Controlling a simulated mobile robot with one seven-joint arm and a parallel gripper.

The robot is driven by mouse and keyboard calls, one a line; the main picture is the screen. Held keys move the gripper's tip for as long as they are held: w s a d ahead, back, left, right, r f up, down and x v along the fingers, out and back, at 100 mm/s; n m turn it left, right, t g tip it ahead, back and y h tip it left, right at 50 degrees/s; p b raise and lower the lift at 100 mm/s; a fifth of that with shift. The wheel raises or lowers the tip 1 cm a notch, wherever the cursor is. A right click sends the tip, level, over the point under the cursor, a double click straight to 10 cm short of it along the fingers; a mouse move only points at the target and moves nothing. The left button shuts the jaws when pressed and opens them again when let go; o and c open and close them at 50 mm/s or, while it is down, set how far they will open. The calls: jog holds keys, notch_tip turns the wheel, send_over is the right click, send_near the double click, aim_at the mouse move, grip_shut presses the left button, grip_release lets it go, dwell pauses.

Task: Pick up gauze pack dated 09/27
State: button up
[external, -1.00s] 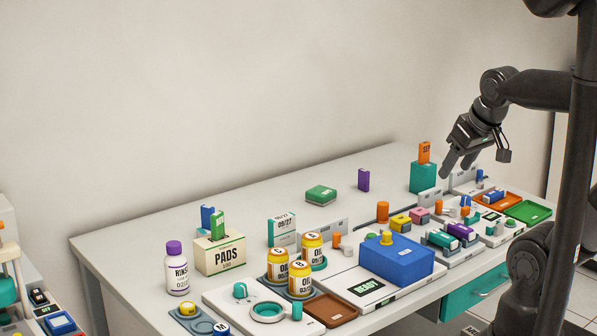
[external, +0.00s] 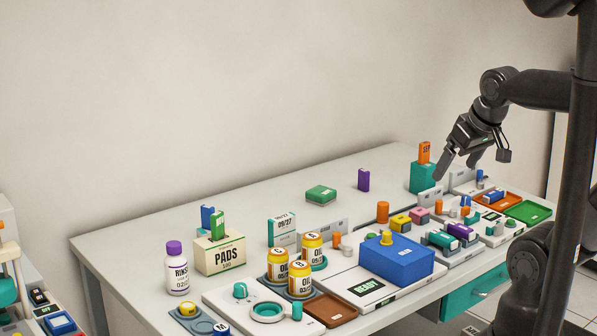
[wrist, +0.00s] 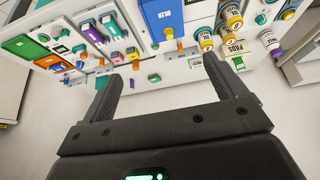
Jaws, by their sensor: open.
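The gauze pack dated 09/27 (external: 282,230) is a white and teal box standing upright on the table, behind the yellow bottles in the external view. Its date faces the camera, and its lower part is partly hidden. My gripper (external: 457,169) is open and empty above the far right part of the table, well to the right of the pack. In the wrist view, my gripper's two fingers (wrist: 160,78) are spread apart with nothing between them.
Yellow bottles (external: 312,246) stand close in front of the pack. A PADS box (external: 222,256) and a white bottle (external: 177,270) stand to its left. A blue box (external: 396,262) is to its right. A teal block (external: 423,178) stands near my gripper. The table's back left is clear.

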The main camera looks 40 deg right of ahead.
jog(key=shift+w, duration=0.1)
jog(key=g, duration=0.1)
send_over(283, 217)
jog(key=s, duration=0.4)
notch_tip(283, 217, down, 15)
jog(key=x, duration=1.1)
jog(key=shift+f, duration=0.2)
jog(key=c, duration=1.1)
